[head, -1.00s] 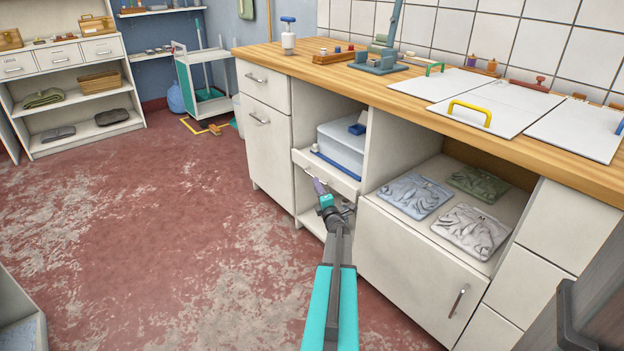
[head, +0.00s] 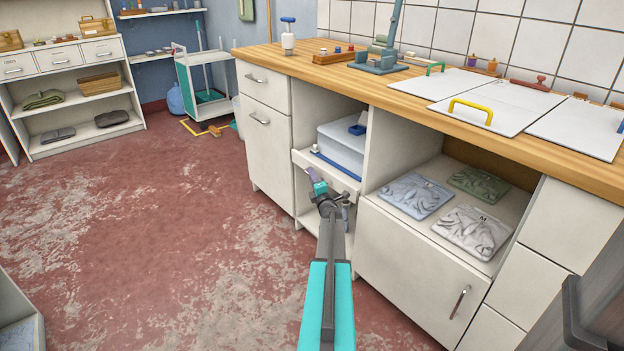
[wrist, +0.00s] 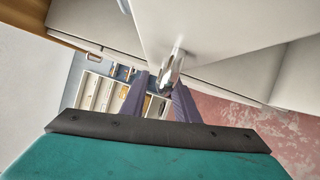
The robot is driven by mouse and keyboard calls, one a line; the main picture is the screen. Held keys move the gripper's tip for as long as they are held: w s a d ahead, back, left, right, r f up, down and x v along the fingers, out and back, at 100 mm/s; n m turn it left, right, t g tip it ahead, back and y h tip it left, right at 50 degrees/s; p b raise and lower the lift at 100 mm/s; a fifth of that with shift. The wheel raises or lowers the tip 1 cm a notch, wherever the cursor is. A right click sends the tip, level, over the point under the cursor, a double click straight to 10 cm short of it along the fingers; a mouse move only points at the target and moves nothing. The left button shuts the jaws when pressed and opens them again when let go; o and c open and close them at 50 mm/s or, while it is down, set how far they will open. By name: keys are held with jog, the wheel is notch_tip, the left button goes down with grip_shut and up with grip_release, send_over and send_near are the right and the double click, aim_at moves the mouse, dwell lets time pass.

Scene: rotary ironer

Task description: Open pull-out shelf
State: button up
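The pull-out shelf (head: 343,183) is a pale board with a low front panel in the open bay of the counter. A translucent box (head: 341,147) with a small blue item (head: 357,130) on its lid stands on it. A shiny metal handle (wrist: 173,68) shows in the wrist view, on a pale panel. My gripper (head: 311,174) is at the shelf's front panel and hides part of it. In the wrist view its two purple fingers (wrist: 162,84) are apart, with the handle's lower end between their tips. I cannot tell whether they touch it.
A right-hand bay (head: 407,225) holds folded cloths above a door with a metal handle (head: 460,301). A drawer (head: 262,85) and a cupboard door (head: 266,150) are to the left. The red floor (head: 150,235) on the left is clear.

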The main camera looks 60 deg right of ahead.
grip_shut()
jog(key=shift+s, duration=0.1)
